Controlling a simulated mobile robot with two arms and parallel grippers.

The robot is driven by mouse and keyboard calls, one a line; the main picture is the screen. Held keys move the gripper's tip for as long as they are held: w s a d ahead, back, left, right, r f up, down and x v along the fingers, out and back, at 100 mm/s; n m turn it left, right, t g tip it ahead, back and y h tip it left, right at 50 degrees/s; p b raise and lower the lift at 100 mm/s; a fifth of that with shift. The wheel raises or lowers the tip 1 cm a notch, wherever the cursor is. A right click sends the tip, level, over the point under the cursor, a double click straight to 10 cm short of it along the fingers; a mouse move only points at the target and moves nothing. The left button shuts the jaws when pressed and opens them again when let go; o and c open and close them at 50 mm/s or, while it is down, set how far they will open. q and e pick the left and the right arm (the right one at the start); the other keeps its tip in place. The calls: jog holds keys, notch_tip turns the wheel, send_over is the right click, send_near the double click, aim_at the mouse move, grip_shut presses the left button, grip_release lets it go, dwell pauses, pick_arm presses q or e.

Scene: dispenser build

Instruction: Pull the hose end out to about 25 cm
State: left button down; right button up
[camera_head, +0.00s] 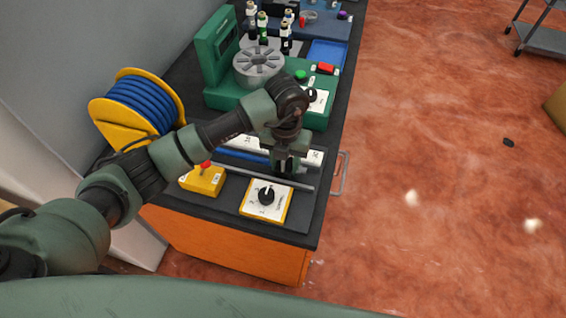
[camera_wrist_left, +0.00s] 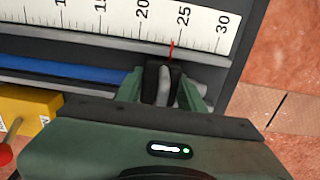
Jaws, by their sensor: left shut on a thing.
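The blue hose (camera_head: 246,155) lies straight along a channel beside a white ruler strip (camera_head: 314,157). In the left wrist view, the hose (camera_wrist_left: 75,71) runs in from the left to my gripper, below the ruler (camera_wrist_left: 205,22). My left gripper (camera_head: 284,166) is low over the channel. In the wrist view its fingers (camera_wrist_left: 163,88) are shut on the dark hose end (camera_wrist_left: 151,83), which they partly hide. A thin red pointer (camera_wrist_left: 171,50) rises from the end to the ruler, just left of the 25 mark. My right gripper is not in view.
A yellow reel (camera_head: 121,73) of blue hose stands at the left. A yellow box with a red lever (camera_head: 205,165) and a yellow-edged dial box (camera_head: 267,200) sit in front of the channel. A green machine (camera_head: 225,97) stands behind. A rail handle (camera_head: 341,174) juts from the right counter edge.

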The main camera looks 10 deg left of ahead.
pick_arm(q)
jog(key=shift+d+r, duration=0.1)
jog(key=shift+d, duration=0.6)
jog(key=c, duration=1.1)
grip_release()
jog(key=o, duration=0.3)
jog(key=shift+r+b, duration=0.3)
jog(key=shift+r, duration=0.15)
notch_tip(320, 180, up, 7)
jog(key=shift+f+b, duration=0.1)
jog(key=shift+b, duration=0.65)
jog(key=shift+s, duration=0.1)
